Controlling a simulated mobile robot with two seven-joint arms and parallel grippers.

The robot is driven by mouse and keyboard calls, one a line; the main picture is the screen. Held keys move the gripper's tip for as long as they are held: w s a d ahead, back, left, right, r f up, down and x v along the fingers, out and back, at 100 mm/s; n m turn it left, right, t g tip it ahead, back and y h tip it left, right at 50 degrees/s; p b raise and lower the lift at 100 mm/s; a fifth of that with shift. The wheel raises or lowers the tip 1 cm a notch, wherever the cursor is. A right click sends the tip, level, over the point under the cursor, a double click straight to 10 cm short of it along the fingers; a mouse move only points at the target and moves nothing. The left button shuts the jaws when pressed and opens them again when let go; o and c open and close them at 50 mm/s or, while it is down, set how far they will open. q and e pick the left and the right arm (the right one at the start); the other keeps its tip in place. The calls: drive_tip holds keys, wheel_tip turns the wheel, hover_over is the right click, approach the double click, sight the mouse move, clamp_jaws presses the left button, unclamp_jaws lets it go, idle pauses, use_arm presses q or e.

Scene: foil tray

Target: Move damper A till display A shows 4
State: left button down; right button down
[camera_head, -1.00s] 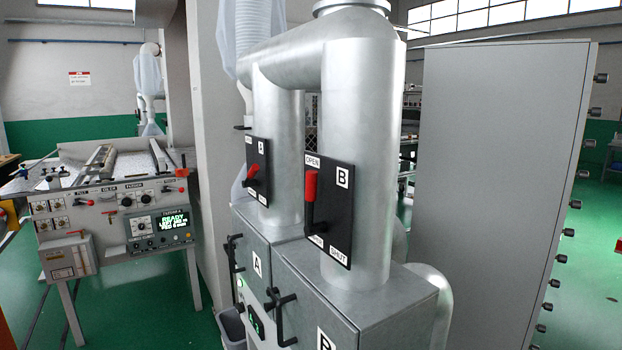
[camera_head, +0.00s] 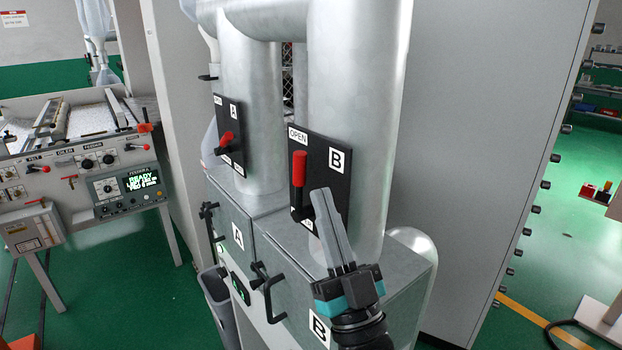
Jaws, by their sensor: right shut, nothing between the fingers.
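Damper A's black plate (camera_head: 237,158) is on the left metal duct, and its red-tipped lever (camera_head: 226,139) points up and left. Damper B's black plate (camera_head: 337,160) is on the nearer duct, with its red lever (camera_head: 299,168) upright near the OPEN label. A small dark display (camera_head: 240,289) with green characters is low on the cabinet front; its reading is too small to tell. My right gripper (camera_head: 323,192) is shut and empty, pointing up in front of damper B's plate and hiding its lower right part. My left gripper is out of view.
The grey cabinets carry black door handles (camera_head: 266,290) that stick out. A grey bin (camera_head: 215,298) stands left of them. A feeder machine with a lit screen (camera_head: 141,181) is at the left. A tall grey panel (camera_head: 480,150) stands at the right.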

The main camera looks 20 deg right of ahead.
sight(303, 172)
drive_tip(key=shift+w+a+r, duration=0.1)
drive_tip(key=shift+w+a, duration=0.1)
drive_tip(key=shift+w, duration=0.85)
drive_tip(key=shift+w+a+r, duration=0.1)
drive_tip(key=shift+w+a, duration=0.05)
drive_tip(key=shift+w, duration=0.9)
drive_tip(key=shift+p, duration=0.3)
drive_tip(key=shift+w+a+r+p, duration=0.1)
drive_tip(key=shift+w+r+p, duration=0.1)
drive_tip(key=shift+w+p, duration=0.25)
drive_tip(key=shift+f, duration=0.15)
